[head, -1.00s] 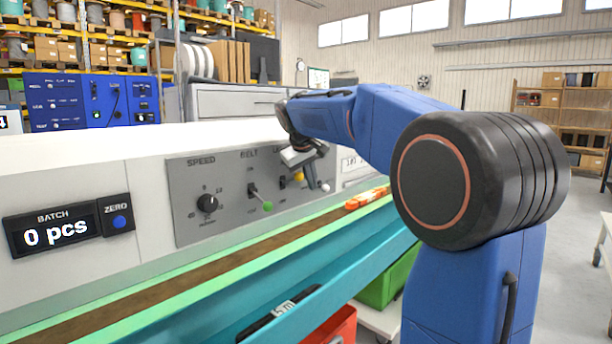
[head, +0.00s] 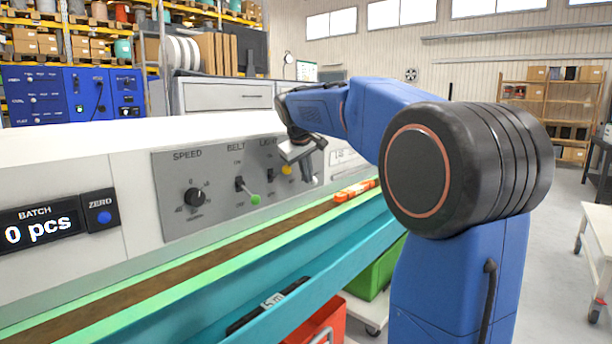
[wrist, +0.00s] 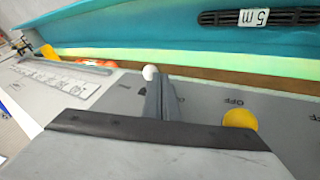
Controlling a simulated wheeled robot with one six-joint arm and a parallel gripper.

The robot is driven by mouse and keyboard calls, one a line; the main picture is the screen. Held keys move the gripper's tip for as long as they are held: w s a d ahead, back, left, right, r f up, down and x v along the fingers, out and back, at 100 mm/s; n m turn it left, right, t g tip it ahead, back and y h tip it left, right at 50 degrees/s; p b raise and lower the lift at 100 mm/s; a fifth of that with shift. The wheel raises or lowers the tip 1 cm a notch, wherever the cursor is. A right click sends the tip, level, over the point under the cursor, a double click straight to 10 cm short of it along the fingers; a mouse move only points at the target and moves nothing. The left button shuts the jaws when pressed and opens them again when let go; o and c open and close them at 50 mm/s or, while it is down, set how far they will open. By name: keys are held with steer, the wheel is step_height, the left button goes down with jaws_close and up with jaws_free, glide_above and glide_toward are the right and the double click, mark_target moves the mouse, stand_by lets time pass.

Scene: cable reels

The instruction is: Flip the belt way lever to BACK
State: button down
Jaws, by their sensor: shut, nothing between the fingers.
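A grey control panel (head: 220,205) on the machine front carries a SPEED dial (head: 195,197) and levers. The lever with the white knob (head: 315,180) is at the panel's right end, mostly behind my gripper (head: 308,172); its label is hidden. In the wrist view the white knob (wrist: 150,73) shows just beyond the tips of my shut fingers (wrist: 163,100). The fingers look very close to the knob; I cannot tell whether they touch. Nothing is between them. The lever's direction is not clear.
The green-knobbed belt lever (head: 255,199) and the yellow-knobbed light lever (head: 286,170) are left of my gripper. The yellow knob (wrist: 240,118) is close by in the wrist view. An orange object (head: 355,190) lies on the brown belt below the panel.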

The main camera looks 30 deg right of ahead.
steer(key=shift+s+d+n+y, duration=0.15)
steer(key=shift+d+n+y, duration=0.15)
steer(key=shift+n, duration=0.1)
steer(key=d+n+y, duration=0.1)
steer(key=n, duration=0.1)
steer(key=d+n+t+y, duration=0.1)
steer(key=d+n, duration=0.1)
steer(key=n, duration=0.1)
steer(key=shift+s+d+n+t+y, duration=0.3)
steer(key=shift+d+y, duration=0.05)
steer(key=shift+y, duration=0.05)
stand_by(0.4)
steer(key=shift+w+a, duration=0.4)
steer(key=shift+a, duration=0.25)
